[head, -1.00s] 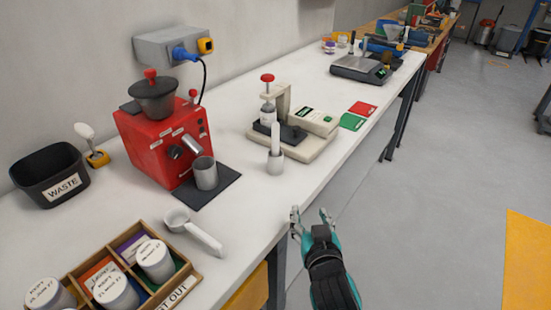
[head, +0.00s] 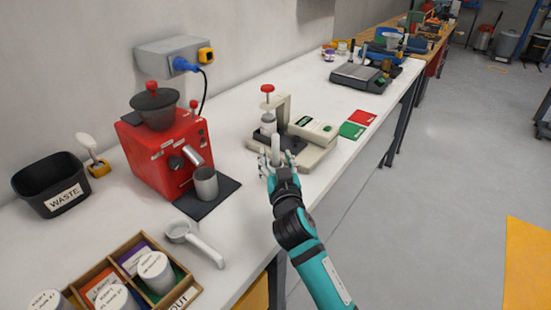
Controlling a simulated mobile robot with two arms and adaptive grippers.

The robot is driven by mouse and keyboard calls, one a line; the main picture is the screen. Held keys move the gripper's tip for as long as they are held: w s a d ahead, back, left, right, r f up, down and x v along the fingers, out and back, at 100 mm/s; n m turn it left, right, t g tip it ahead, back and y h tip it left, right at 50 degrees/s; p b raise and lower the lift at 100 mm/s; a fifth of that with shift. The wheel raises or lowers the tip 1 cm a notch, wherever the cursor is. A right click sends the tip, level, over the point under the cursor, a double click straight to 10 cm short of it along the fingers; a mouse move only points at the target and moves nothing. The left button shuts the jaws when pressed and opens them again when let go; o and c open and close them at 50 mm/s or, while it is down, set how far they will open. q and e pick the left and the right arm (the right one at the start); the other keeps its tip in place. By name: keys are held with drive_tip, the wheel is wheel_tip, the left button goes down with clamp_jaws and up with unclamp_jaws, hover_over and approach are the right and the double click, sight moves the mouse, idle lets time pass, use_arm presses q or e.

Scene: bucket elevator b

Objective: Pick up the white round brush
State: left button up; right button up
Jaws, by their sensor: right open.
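A white upright rod (head: 275,145), which looks like the round brush, stands near the front edge of the white bench (head: 325,165). Its lower part and grey holder are hidden behind my right gripper (head: 276,161). That gripper is open, with its fingers at either side of the rod in this view; I cannot tell whether they touch it. Another white round-headed tool (head: 86,141) leans in a small yellow base (head: 99,169) at the far left. My left gripper is out of view.
A press (head: 290,125) stands close behind the rod. The red grinder (head: 160,150), grey cup (head: 205,184) and white-handled scoop (head: 200,243) are to the left. A black waste bin (head: 38,190) and divided wooden box (head: 122,243) are further left.

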sight(276, 149)
drive_tip(key=shift+w+r, duration=0.1)
drive_tip(key=shift+w, duration=0.5)
drive_tip(key=w+p, duration=0.1)
drive_tip(key=w, duration=0.3)
drive_tip(key=shift+w+a, duration=0.1)
drive_tip(key=shift+w, duration=0.1)
clamp_jaws()
